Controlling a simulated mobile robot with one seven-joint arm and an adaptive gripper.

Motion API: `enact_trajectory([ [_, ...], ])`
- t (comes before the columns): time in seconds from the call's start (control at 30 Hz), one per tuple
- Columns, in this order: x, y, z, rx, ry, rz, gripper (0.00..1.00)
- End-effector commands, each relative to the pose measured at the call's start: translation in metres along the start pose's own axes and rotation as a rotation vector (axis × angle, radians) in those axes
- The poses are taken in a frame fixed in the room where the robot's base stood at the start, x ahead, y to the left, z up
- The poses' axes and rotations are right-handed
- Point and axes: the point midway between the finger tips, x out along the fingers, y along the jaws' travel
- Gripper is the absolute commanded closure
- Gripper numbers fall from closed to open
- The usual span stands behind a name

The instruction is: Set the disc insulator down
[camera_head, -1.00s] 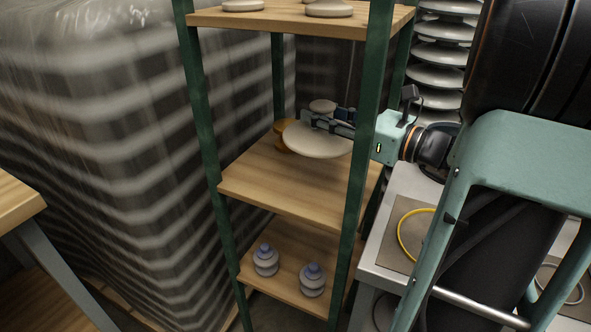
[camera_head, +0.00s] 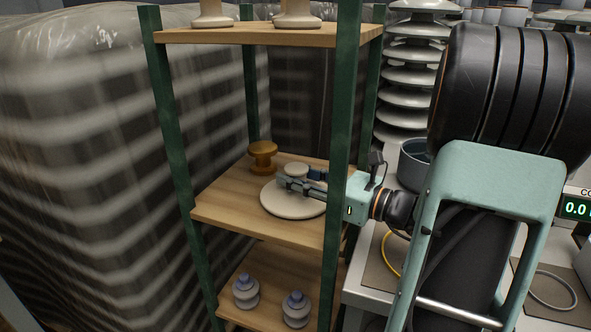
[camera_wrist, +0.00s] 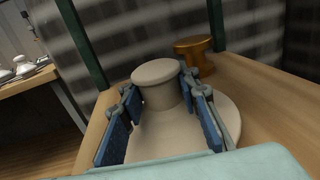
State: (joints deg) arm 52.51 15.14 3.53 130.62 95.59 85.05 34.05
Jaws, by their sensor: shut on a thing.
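The cream disc insulator (camera_head: 284,207) is at the middle shelf (camera_head: 222,210) of the green-posted rack, its wide disc level and its knob up. It looks to rest on the shelf boards, though its underside is hidden. My gripper (camera_head: 284,183) reaches in from the right, past the front post. In the wrist view my gripper (camera_wrist: 161,108) has its blue-padded fingers on both sides of the insulator's neck, just below the round cap (camera_wrist: 157,71), and is shut on it. The same disc (camera_wrist: 228,118) spreads out beneath the fingers.
An orange-brown spool-shaped insulator (camera_head: 263,157) stands behind it on the same shelf. Two small grey insulators (camera_head: 246,291) stand on the lower shelf, and pale ones (camera_head: 297,12) on the top shelf. A green post (camera_head: 341,130) stands close to my gripper. The shelf's front left is bare.

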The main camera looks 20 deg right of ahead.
Motion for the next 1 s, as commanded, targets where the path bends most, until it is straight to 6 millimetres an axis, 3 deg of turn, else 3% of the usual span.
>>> enact_trajectory([
  [0.33,0.000,0.000,0.000,-0.004,-0.006,0.001,1.00],
  [0.37,0.000,0.000,-0.002,-0.001,-0.001,0.000,0.68],
  [0.5,0.000,0.000,-0.002,-0.001,-0.001,0.000,0.53],
  [0.83,0.000,0.000,0.003,-0.002,-0.001,0.000,0.53],
  [1.0,-0.022,-0.002,0.003,0.000,0.000,-0.004,0.53],
])
